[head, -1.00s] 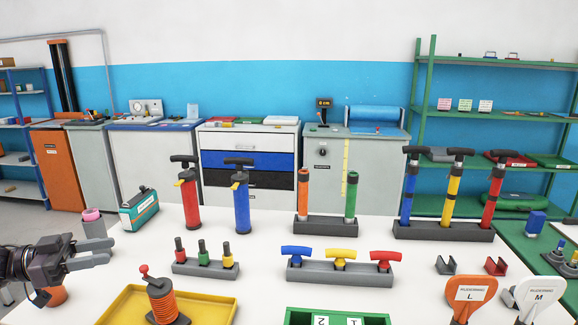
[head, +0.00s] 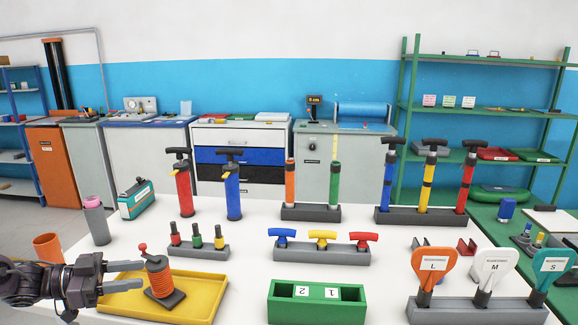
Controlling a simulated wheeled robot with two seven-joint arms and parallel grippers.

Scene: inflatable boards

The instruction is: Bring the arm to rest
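My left gripper (head: 124,277) comes in from the left edge in the head view. Its two grey fingers point right with a gap between them, and nothing is held. The fingertips show over the left part of the yellow tray (head: 205,310), left of the orange bellows pump (head: 162,279); the height above the tray is unclear. An orange cup (head: 47,246) stands just behind my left wrist. My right gripper is not in view.
The white table holds a grey bottle with a pink top (head: 96,221), a teal box (head: 136,200), red (head: 184,193) and blue (head: 232,194) pumps, racks of handles and cylinders, a green bin (head: 317,305) and lettered paddles (head: 434,268). Free table lies between the racks.

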